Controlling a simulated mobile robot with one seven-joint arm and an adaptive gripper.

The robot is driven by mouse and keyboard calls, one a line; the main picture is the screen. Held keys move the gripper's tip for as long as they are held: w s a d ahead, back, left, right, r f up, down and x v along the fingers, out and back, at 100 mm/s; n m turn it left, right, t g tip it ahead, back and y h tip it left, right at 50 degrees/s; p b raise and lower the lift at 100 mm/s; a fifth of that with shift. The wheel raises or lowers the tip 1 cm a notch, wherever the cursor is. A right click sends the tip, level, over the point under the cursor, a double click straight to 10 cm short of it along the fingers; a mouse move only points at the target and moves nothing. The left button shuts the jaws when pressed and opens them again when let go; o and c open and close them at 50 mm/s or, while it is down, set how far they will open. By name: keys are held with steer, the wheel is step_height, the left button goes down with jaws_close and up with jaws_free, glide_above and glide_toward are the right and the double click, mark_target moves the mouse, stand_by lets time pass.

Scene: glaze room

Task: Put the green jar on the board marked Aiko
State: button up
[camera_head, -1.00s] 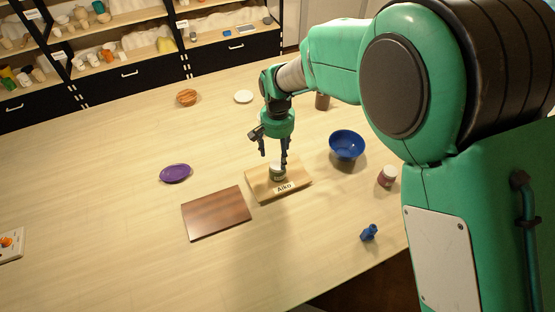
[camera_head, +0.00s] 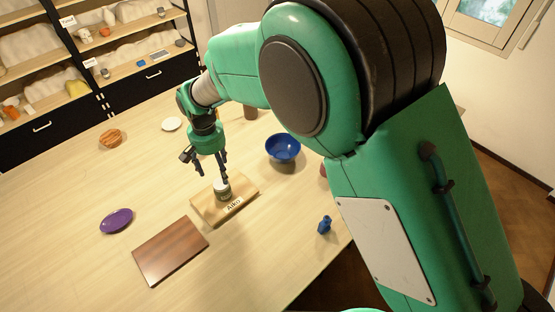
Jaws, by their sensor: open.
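The green jar (camera_head: 223,193), with a pale lid, stands upright on the light wooden board (camera_head: 208,211) whose label reads Aiko. The jar is near the middle of the board, behind the label. My gripper (camera_head: 212,172) is open above and just behind the jar, pointing down. One finger is close to the jar's lid; I cannot tell whether it touches. The other finger is off to the left, clear of the jar.
A dark brown board (camera_head: 170,250) lies left of the Aiko board. A purple plate (camera_head: 116,221), a blue bowl (camera_head: 283,148), a blue small figure-like object (camera_head: 324,225), a wooden bowl (camera_head: 110,138) and a white dish (camera_head: 172,124) are spread around. Shelves stand behind.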

steer(key=s+d+r+m+t+y, duration=0.1)
steer(key=s+d+r, duration=0.1)
steer(key=d+r, duration=1)
steer(key=s+d+r+t, duration=0.2)
steer(key=d+r, duration=0.7)
steer(key=d, duration=0.4)
steer(key=s+d+r+t, duration=0.1)
steer(key=s+d+r, duration=0.1)
steer(key=s+d, duration=0.7)
steer(key=s+d+r+m+t+h, duration=0.1)
steer(key=s+d+r, duration=0.2)
steer(key=s+d, duration=0.6)
steer(key=shift+s+d+r+t, duration=0.25)
steer(key=shift+s+t, duration=0.05)
steer(key=shift+s, duration=0.1)
steer(key=shift+f, duration=0.1)
step_height(320, 180, down, 6)
steer(key=b, duration=0.6)
